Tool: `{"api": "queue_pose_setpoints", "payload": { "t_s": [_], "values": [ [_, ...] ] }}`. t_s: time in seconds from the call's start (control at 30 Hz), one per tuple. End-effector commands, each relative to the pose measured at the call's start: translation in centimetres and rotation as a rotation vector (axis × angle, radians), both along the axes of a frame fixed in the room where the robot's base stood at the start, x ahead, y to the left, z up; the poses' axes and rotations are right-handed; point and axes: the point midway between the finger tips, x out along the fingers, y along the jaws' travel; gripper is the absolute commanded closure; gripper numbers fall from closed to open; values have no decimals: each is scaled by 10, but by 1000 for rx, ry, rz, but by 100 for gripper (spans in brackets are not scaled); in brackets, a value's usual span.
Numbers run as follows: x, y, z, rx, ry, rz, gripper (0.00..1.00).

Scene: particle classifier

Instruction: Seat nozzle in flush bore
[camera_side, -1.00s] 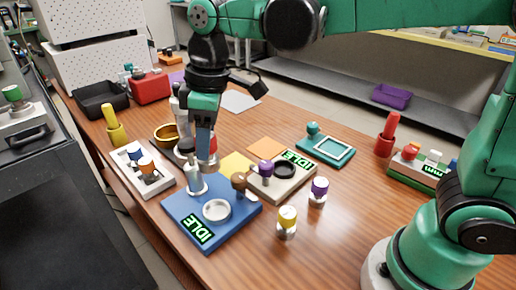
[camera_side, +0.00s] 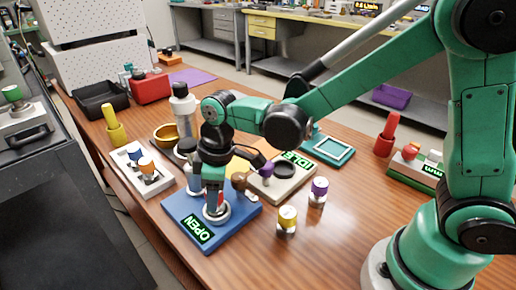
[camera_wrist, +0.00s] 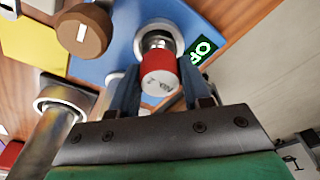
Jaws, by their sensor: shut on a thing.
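The nozzle (camera_wrist: 160,76), a red-banded cylinder with a grey marked end, sits between my gripper's blue fingers (camera_wrist: 153,92) in the wrist view. My gripper (camera_side: 215,206) is shut on it, pointing down over the blue block (camera_side: 190,217). The nozzle's metal far end lies at the pale ring of the bore (camera_wrist: 157,28). The ring also shows beneath the fingers in the side view (camera_side: 217,219). The fingers hide much of the contact, so I cannot tell how deep the nozzle sits. The block's display (camera_side: 200,230) reads OPEN in green.
A brown knob (camera_wrist: 83,30) and a metal post (camera_wrist: 52,125) stand close to my gripper. A beige block (camera_side: 290,182) marked IDLE is behind. Yellow-topped (camera_side: 287,219) and purple-topped (camera_side: 319,190) pieces stand to the right.

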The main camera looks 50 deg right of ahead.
Motion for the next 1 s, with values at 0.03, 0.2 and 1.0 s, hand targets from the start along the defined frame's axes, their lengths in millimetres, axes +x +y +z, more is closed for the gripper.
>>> {"api": "queue_pose_setpoints", "payload": {
  "t_s": [0.03,0.2,1.0],
  "values": [
    [0,0,0,0,0,0,100],
    [0,0,-3,0,0,0,52],
    [-6,-6,53,0,0,-1,26]
  ]
}}
